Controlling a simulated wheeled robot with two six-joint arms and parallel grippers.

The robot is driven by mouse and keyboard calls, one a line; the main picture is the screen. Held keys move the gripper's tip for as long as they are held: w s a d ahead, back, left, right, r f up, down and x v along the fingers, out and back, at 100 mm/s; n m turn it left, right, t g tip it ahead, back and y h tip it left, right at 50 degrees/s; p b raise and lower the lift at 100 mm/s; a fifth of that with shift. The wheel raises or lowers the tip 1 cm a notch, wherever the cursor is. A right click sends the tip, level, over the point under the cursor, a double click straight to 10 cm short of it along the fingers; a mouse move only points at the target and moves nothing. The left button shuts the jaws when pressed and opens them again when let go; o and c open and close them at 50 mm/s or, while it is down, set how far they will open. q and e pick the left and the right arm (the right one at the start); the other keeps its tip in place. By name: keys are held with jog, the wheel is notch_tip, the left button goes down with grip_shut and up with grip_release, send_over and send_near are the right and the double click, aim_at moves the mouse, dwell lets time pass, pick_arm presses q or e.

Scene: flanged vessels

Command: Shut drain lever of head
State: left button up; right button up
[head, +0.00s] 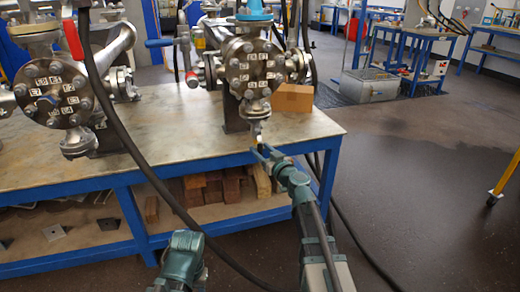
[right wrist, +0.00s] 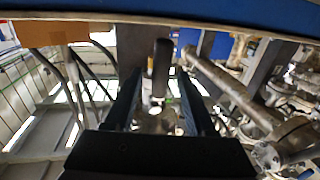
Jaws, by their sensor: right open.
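A flanged metal vessel head (head: 250,68) with lettered tags stands near the right end of the metal-topped table. A small drain valve (head: 256,127) hangs under it at the table's front edge. My right gripper (head: 263,154) is just below this valve, open. In the right wrist view a dark upright lever (right wrist: 161,66) shows between the two black fingers of the gripper (right wrist: 160,85), with gaps beside it. I cannot tell whether it is touched. A teal part of my left arm is at the bottom of the head view; its fingers are not seen.
A second tagged flanged vessel (head: 55,95) stands at left on the blue-framed table (head: 160,150). A cardboard box (head: 293,98) sits behind the right vessel. Dark hoses hang in front of the table. Brown blocks (head: 225,187) lie on the lower shelf.

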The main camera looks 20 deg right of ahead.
jog(key=shift+w+a, duration=0.15)
jog(key=shift+w, duration=0.45)
grip_shut()
dwell(1.1)
